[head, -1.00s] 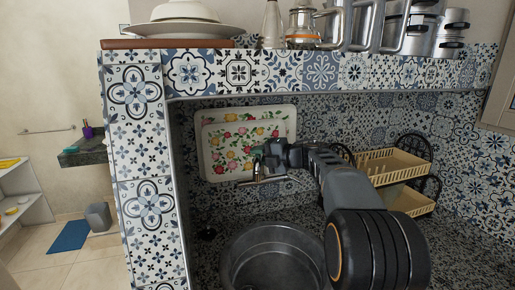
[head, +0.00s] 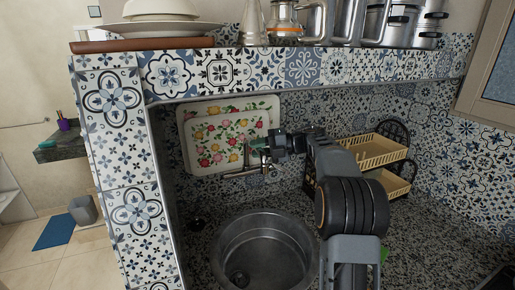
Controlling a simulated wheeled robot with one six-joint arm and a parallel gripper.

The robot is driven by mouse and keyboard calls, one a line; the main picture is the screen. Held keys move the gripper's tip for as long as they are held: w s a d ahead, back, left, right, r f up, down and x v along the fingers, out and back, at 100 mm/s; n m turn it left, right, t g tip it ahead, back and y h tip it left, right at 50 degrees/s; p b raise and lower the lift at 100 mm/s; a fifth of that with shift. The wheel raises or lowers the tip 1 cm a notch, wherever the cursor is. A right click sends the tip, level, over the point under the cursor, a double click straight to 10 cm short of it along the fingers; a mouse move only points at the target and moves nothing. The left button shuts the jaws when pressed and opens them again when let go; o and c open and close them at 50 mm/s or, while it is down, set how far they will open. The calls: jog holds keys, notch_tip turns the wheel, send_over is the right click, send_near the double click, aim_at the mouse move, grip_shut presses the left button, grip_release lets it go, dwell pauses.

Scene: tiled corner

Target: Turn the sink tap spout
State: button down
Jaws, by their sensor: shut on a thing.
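The sink tap spout (head: 240,173) is a metal pipe on the back wall, in front of the flowered tray and above the sink. My gripper (head: 262,146) reaches in from the right at the tap. It is shut on the tap, at the spout's right end. My gripper's fingers are small in the head view and partly cover the tap body. The spout points to the left, over the back of the round metal sink (head: 262,238). The sink bowl is empty apart from its drain.
A flowered tray (head: 196,150) leans on the back wall behind the tap. A two-tier dish rack (head: 375,151) stands to the right of my arm. A tiled pillar (head: 130,185) bounds the left side. A tiled shelf (head: 330,66) with pots runs overhead.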

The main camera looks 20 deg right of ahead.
jog(key=c, duration=0.9)
grip_release()
jog(key=shift+c, duration=0.2)
jog(key=b+v, duration=0.2)
jog(key=v, duration=1.1)
jog(key=shift+d+r, duration=0.15)
jog(key=shift+d, duration=0.2)
jog(key=shift+s, duration=0.15)
